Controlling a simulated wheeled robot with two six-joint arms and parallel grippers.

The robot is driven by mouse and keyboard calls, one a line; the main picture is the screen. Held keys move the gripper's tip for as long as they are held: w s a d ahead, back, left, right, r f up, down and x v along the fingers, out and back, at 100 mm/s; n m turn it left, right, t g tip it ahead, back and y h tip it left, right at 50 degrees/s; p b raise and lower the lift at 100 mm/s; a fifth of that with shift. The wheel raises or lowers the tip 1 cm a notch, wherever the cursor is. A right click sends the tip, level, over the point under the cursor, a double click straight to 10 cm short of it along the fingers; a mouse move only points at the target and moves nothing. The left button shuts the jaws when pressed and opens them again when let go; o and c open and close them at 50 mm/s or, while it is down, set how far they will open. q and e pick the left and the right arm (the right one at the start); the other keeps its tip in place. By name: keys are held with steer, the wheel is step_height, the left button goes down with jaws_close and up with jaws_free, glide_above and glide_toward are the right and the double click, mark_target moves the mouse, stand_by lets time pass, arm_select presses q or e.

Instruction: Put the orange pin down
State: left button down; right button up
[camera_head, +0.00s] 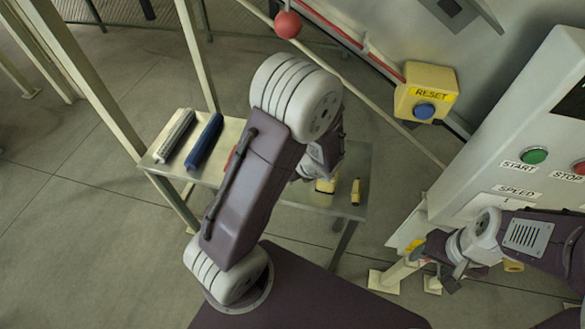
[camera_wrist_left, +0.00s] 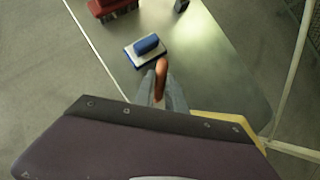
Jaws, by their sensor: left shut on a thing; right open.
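The orange pin (camera_wrist_left: 160,78) stands up between the fingers of my left gripper (camera_wrist_left: 168,92) in the left wrist view. The gripper is shut on it, over the metal table (camera_wrist_left: 215,60). Whether the pin's lower end touches the table is hidden. In the head view my left arm covers the pin and most of the gripper. My right gripper (camera_head: 428,252) is open and empty at the lower right, below the control panel.
A blue-and-white block (camera_wrist_left: 146,48) lies just beyond the pin; a red brush-like thing (camera_wrist_left: 112,8) lies farther off. The control panel (camera_head: 500,160) stands right.

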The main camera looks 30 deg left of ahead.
arm_select(q)
steer(key=shift+f, duration=0.2)
steer(key=c, duration=1.4)
jaws_free()
steer(key=shift+r, duration=0.1)
steer(key=shift+r, duration=0.1)
steer(key=p+v, duration=0.4)
steer(key=v, duration=0.8)
steer(key=s+n+g+h, duration=0.1)
steer(key=s+n+h, duration=0.1)
steer(key=n, duration=0.6)
steer(key=s+n+g+h, duration=0.1)
steer(key=s+n+h, duration=0.1)
steer(key=n, duration=0.6)
steer(key=s+d+f+n+h, duration=0.1)
steer(key=s+n, duration=0.3)
steer(key=n, duration=0.4)
steer(key=shift+s+n+g+h, duration=0.1)
steer(key=shift+n+g+h, duration=0.25)
steer(key=shift+h, duration=0.25)
